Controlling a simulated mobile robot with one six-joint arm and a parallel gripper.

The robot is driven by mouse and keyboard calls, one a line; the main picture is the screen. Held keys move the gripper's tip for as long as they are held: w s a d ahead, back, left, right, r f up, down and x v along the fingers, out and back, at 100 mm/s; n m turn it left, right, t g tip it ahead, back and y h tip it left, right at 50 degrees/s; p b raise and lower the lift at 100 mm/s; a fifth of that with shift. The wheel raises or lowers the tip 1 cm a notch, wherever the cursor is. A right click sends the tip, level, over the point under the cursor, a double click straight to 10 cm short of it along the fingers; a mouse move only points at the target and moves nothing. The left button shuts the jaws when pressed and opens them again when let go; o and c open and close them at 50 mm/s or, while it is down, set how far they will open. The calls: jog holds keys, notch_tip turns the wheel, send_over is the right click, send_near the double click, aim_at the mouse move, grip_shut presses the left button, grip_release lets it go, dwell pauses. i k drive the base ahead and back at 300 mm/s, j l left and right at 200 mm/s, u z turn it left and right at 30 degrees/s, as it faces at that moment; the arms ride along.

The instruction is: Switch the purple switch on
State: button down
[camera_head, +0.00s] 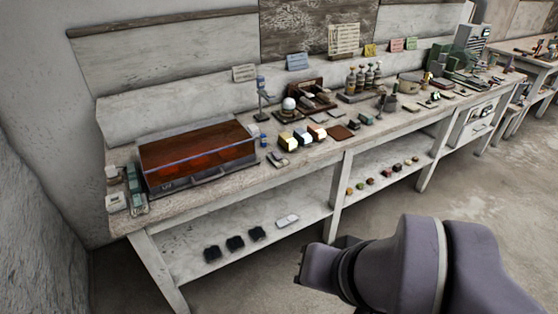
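I cannot make out a purple switch in this view. Small white boxes, one of them a white box with a dark mark (116,202), sit at the bench's left end beside a teal device (136,190); they are too small to tell if they are switches. My grey-purple arm reaches in from the lower right, in front of the bench. Its end, with my gripper (303,266), points left below the bench top, apart from everything on it. The fingers are not clear, and I see nothing held.
A long workbench (215,190) with a lower shelf (260,232) runs along the wall. A glass-topped case (195,155) fills its left part. Yellow, white and brown blocks, a white sphere (289,104) and bottles stand further right. Open floor (470,190) lies to the right.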

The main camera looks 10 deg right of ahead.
aim_at(274, 152)
jog(key=i+j, duration=0.4)
jog(key=i, duration=0.15)
jog(key=i+j, duration=0.4)
jog(key=i, duration=0.2)
